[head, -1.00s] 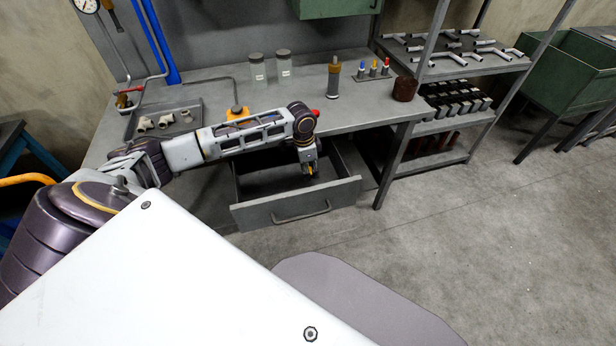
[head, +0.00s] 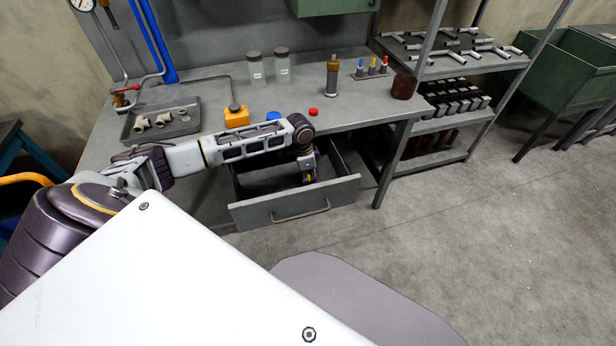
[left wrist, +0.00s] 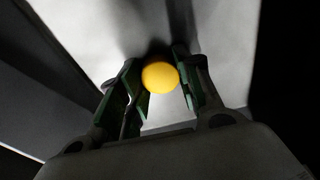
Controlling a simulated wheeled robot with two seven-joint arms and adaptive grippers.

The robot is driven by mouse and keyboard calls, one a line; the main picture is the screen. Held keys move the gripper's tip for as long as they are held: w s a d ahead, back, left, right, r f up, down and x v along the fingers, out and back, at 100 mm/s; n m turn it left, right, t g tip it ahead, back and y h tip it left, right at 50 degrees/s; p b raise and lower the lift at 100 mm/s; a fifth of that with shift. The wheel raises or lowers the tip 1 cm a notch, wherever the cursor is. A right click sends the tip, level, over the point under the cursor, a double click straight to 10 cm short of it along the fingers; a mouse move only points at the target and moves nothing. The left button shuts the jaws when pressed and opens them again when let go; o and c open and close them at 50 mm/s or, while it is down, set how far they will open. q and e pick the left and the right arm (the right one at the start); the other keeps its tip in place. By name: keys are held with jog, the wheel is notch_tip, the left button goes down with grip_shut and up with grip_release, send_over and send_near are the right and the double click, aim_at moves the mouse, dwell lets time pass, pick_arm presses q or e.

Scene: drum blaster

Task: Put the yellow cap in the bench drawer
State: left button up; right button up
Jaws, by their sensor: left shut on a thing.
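The bench drawer (head: 294,208) is pulled open below the bench top. My left gripper (head: 308,177) points down inside the open drawer. In the left wrist view my left gripper (left wrist: 160,88) is shut on the yellow cap (left wrist: 160,77), which shows round between the fingers. The grey drawer floor (left wrist: 110,30) lies beyond the cap; whether the cap touches it I cannot tell. In the head view the cap is mostly hidden by the fingers. My right gripper is in neither view.
On the bench top (head: 360,112) are a blue cap (head: 274,116), a red cap (head: 313,112), an orange block (head: 236,117), a grey tray (head: 190,130) of fittings and two clear jars (head: 282,66). A shelf rack (head: 450,70) stands to the right. The floor in front is clear.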

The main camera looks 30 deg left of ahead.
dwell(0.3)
pick_arm(q)
jog(key=shift+f, duration=0.1)
jog(key=o, duration=0.7)
jog(key=shift+o, duration=0.2)
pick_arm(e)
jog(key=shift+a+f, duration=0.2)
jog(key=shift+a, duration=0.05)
